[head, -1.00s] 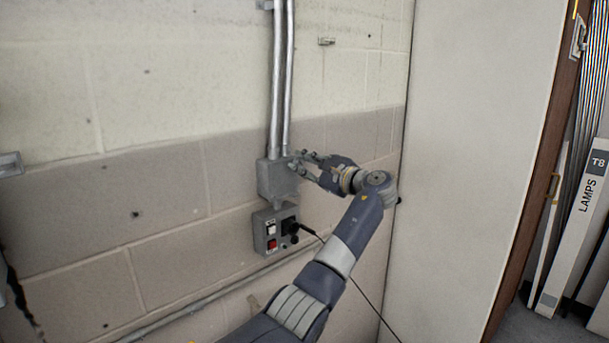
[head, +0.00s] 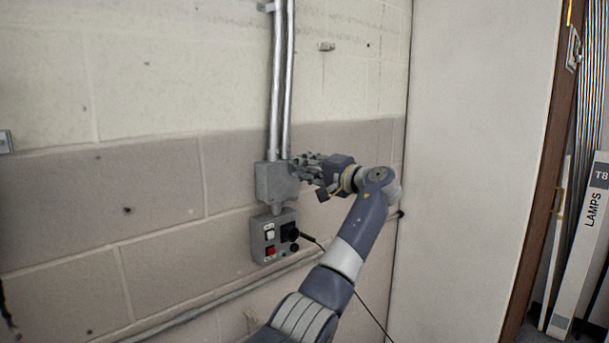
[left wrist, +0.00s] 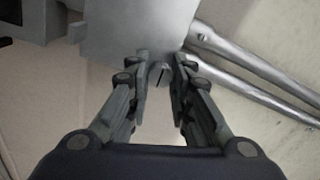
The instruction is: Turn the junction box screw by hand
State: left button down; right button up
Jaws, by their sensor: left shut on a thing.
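The grey junction box (head: 271,184) is fixed to the block wall below two metal conduits. It also shows at the top of the left wrist view (left wrist: 125,28). My left gripper (head: 296,170) is at the box's right side in the head view. In the left wrist view, the fingertips of this gripper (left wrist: 160,68) are shut on the slotted screw (left wrist: 160,76) at the edge of the box. The fingers hide part of the screw, and its turn angle is hard to read. My right gripper is in neither view.
A grey control box (head: 257,240) with switches and a plugged-in black cable is just below. Two conduits (head: 281,80) run up from the junction box. A white panel (head: 475,170) stands to the right of my arm. The wall to the left is mostly clear.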

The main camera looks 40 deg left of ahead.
pick_arm(q)
jog(key=n+b, duration=0.3)
jog(key=n, duration=0.7)
jog(key=shift+f+n, duration=0.1)
jog(key=shift+n, duration=0.2)
jog(key=shift+n, duration=0.3)
jog(key=c, duration=1.4)
grip_release()
jog(key=d, duration=0.8)
jog(key=s+d, duration=0.1)
jog(key=d, duration=0.3)
